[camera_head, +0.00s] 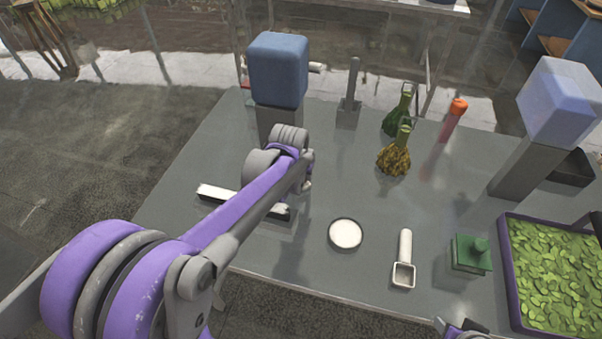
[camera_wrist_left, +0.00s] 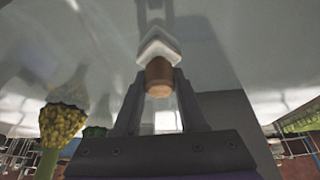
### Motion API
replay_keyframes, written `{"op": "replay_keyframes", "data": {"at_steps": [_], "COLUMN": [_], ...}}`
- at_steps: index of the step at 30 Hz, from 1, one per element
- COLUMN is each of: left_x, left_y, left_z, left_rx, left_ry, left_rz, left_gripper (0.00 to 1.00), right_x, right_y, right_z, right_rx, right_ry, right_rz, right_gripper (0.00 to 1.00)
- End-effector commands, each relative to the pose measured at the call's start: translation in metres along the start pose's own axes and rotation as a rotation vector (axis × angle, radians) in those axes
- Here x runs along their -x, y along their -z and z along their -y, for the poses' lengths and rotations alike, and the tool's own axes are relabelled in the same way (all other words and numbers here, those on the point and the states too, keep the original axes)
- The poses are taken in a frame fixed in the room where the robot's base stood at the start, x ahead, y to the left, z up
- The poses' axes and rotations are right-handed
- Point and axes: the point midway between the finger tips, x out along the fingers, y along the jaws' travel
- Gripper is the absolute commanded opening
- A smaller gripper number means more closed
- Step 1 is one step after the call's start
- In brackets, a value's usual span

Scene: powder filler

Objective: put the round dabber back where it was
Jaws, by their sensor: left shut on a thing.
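My left gripper (camera_wrist_left: 159,82) is shut on a brown, rounded piece with a white angular part beyond it, seen in the left wrist view. I take this to be the round dabber (camera_wrist_left: 159,70), though its full shape is hidden between the fingers. In the head view my left gripper (camera_head: 306,182) is mostly hidden behind its own arm, over the grey table's middle left, and the held piece cannot be made out. A purple and grey part of my right gripper (camera_head: 458,328) shows at the bottom edge; its fingers are cut off.
On the grey table (camera_head: 385,205) are a white-filled round dish (camera_head: 345,234), white scoop (camera_head: 404,260), green knobbed block (camera_head: 470,254), olive brush (camera_head: 395,158), green brush (camera_head: 398,118), orange-topped item (camera_head: 453,118), grey upright (camera_head: 351,90), leaf-filled purple tray (camera_head: 511,280) and long dark-and-white strip (camera_head: 217,193).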

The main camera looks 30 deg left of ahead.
Motion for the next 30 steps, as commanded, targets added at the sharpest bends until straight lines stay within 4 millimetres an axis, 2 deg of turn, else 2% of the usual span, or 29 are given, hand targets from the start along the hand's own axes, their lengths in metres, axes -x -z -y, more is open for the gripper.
{"op": "replay_keyframes", "data": {"at_steps": [3,4,9,20,23,30], "left_x": [-0.004,-0.004,-0.003,0.003,0.015,0.067], "left_y": [-0.002,-0.002,-0.001,0.001,0.001,0.000], "left_z": [0.000,0.000,0.000,0.000,0.000,0.000], "left_rx": [0.000,0.000,0.000,0.000,0.000,0.000], "left_ry": [0.000,0.000,0.000,0.000,0.000,0.000], "left_rz": [0.001,0.001,0.000,-0.001,0.000,0.000], "left_gripper": [0.00,0.42,0.70,0.70,0.70,0.70], "right_x": [-0.003,-0.003,-0.002,0.002,0.001,0.005], "right_y": [-0.003,-0.003,-0.003,0.002,0.002,0.006], "right_z": [0.000,0.000,0.000,0.000,0.000,0.000], "right_rx": [0.000,0.000,0.000,0.000,0.000,0.000], "right_ry": [0.000,0.000,0.000,0.000,0.000,0.000], "right_rz": [0.003,0.003,0.002,-0.002,-0.002,-0.006], "right_gripper": [0.50,0.50,0.50,0.50,0.50,0.50]}}
